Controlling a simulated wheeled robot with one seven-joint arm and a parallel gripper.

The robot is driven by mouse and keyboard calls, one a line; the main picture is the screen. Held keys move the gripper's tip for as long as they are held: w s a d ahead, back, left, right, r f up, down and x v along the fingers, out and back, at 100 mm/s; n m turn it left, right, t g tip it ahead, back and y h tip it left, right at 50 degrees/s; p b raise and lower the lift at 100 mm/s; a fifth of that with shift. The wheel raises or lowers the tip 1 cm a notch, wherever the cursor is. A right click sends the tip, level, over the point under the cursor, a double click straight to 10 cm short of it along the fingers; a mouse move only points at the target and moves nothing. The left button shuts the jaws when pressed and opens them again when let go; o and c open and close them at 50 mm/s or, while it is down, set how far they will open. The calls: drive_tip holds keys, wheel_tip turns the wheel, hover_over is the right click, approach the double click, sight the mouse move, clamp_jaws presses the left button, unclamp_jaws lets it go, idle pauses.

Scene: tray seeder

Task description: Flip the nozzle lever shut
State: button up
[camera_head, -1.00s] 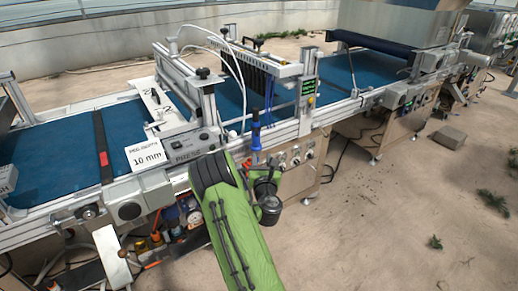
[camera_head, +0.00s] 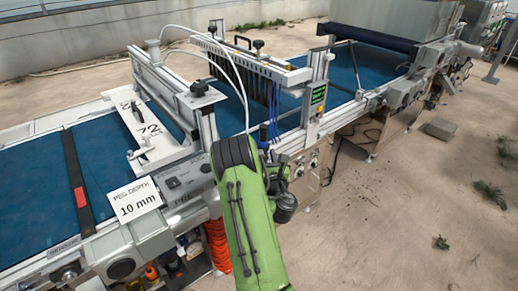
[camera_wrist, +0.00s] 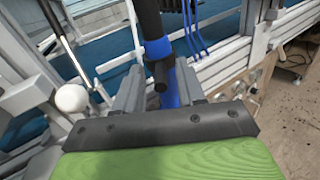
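In the wrist view, the grey fingers of my gripper (camera_wrist: 160,76) are apart. An upright blue and black fitting (camera_wrist: 158,48) shows between and beyond them, with a short black stub on its side; I cannot tell whether the fingers touch it. A white ball knob (camera_wrist: 71,98) is left of the fingers, apart from them, near a thin rod. I cannot tell for certain which of these parts is the nozzle lever. In the head view, my green arm hides my gripper and most of this spot; a bit of blue (camera_head: 263,139) shows just past the arm.
The seeder frame with its row of dark nozzles (camera_head: 243,78) stands beyond my arm. Blue tubes (camera_wrist: 192,28) hang close by on the right. A "10 mm" card (camera_head: 135,202) sits left on the rail above a blue belt (camera_head: 30,185). The concrete floor at right is mostly clear.

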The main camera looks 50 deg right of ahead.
drive_tip(key=shift+s, duration=0.1)
clamp_jaws()
drive_tip(key=b, duration=0.1)
drive_tip(key=m+g+h+b, duration=0.1)
drive_tip(key=b, duration=0.1)
drive_tip(key=shift+w+a+f, duration=0.2)
drive_tip(key=shift+w+a, duration=0.05)
drive_tip(key=shift+w, duration=0.15)
drive_tip(key=shift+w+a+m+g+h+b, duration=0.1)
drive_tip(key=shift+a+m+g+h+b, duration=0.05)
drive_tip(key=shift+m+g+h+b, duration=0.3)
drive_tip(key=shift+a+r+m+g+h, duration=0.1)
drive_tip(key=shift+r+m+g+h, duration=0.1)
drive_tip(key=shift+m+g+h, duration=0.4)
unclamp_jaws()
